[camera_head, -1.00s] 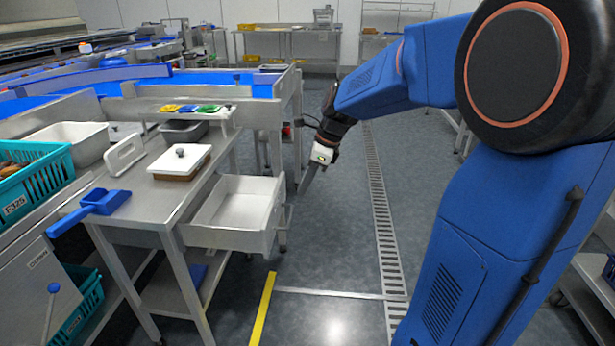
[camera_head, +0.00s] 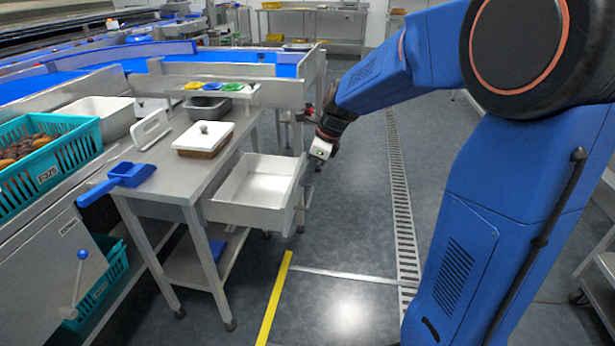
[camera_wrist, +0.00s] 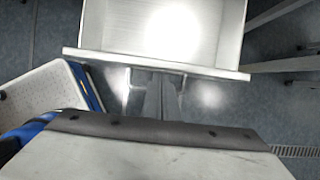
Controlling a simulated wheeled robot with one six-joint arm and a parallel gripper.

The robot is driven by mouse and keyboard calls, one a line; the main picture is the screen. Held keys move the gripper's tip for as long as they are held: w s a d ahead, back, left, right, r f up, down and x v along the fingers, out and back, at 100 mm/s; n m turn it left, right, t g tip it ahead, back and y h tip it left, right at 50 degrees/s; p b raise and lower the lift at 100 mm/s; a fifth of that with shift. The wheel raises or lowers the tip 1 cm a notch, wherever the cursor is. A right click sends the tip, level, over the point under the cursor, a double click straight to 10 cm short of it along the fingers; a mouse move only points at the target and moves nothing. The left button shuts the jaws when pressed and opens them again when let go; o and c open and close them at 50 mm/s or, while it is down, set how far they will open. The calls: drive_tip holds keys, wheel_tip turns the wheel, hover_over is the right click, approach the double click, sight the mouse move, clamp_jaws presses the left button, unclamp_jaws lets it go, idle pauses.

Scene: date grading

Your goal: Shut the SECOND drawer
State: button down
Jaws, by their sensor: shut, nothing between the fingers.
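An empty pale grey drawer (camera_head: 262,184) is pulled out from under the right side of the steel workbench (camera_head: 165,168). In the wrist view the open drawer (camera_wrist: 160,30) fills the top, with its front edge running across the picture and a bent-bar handle (camera_wrist: 127,92) below it. My gripper (camera_wrist: 161,84) is shut and empty, its fingers pointing at the drawer front by the handle. Whether they touch it I cannot tell. In the head view my gripper (camera_head: 305,176) is just outside the drawer front, its fingers partly hidden. I see no other drawer and no number on this one.
On the bench are a white-lidded box (camera_head: 203,138), a blue scoop (camera_head: 120,181) and a grey tub (camera_head: 207,107). A teal crate of dates (camera_head: 45,160) stands at left. A blue-topped conveyor (camera_head: 150,65) lies behind. The floor right of the drawer is clear.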

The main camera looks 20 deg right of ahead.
sight(232, 174)
drive_tip(key=w+a, duration=0.3)
drive_tip(key=a, duration=0.3)
drive_tip(key=w+a, duration=0.4)
drive_tip(key=a, duration=0.3)
drive_tip(key=w+a, duration=0.4)
drive_tip(key=a, duration=0.2)
drive_tip(key=shift+w+a, duration=0.1)
drive_tip(key=shift+a, duration=0.15)
drive_tip(key=shift+w+a+r, duration=0.1)
drive_tip(key=shift+w+a, duration=0.05)
drive_tip(key=shift+a, duration=0.05)
